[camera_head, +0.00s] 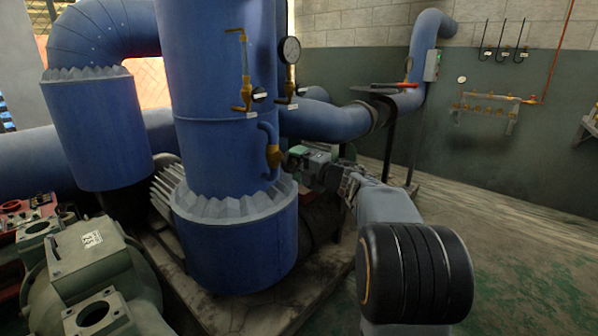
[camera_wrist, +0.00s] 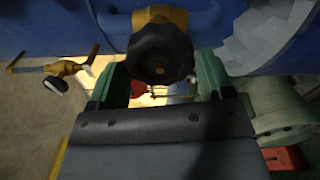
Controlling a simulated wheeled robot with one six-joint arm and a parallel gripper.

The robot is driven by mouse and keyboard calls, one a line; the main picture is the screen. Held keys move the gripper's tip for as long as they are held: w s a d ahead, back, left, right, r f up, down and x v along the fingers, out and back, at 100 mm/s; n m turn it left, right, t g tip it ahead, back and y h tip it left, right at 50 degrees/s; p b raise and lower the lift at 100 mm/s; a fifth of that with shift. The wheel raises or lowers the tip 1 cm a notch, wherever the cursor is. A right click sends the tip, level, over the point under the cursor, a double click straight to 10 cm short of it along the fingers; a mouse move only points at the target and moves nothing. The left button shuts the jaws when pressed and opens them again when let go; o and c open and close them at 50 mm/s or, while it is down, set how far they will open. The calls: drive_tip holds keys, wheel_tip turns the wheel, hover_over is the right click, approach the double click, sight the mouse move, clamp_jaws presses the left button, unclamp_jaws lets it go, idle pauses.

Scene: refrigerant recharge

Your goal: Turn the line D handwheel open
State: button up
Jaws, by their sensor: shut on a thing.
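The black lobed handwheel (camera_wrist: 160,52) sits on a brass valve body (camera_wrist: 160,15) at the top centre of the wrist view. The same brass valve (camera_head: 273,156) shows in the head view on a small blue pipe of the big blue vessel. My gripper (camera_wrist: 163,72) has its green fingers on both sides of the handwheel, shut on it. In the head view my gripper (camera_head: 300,153) reaches the valve from the right and mostly hides the handwheel. No line letter is readable.
A brass sight-glass fitting (camera_head: 245,75) and a round gauge (camera_head: 290,50) are on the vessel (camera_head: 215,100) above the valve. A green-grey compressor (camera_head: 90,265) stands at lower left. A brass manifold (camera_head: 490,107) is on the back wall. The floor (camera_head: 520,240) at right is clear.

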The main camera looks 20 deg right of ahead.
drive_tip(key=shift+f, duration=0.1)
drive_tip(key=shift+n, duration=0.3)
drive_tip(key=shift+f+n+b, duration=0.2)
drive_tip(key=shift+n+b, duration=0.3)
drive_tip(key=shift+b, duration=0.4)
drive_tip(key=shift+n+b, duration=1.1)
drive_tip(key=shift+b, duration=0.05)
drive_tip(key=shift+r+n+b, duration=0.15)
drive_tip(key=shift+n+b, duration=0.45)
drive_tip(key=shift+n, duration=0.1)
drive_tip(key=o, duration=0.9)
drive_tip(key=shift+r, duration=0.1)
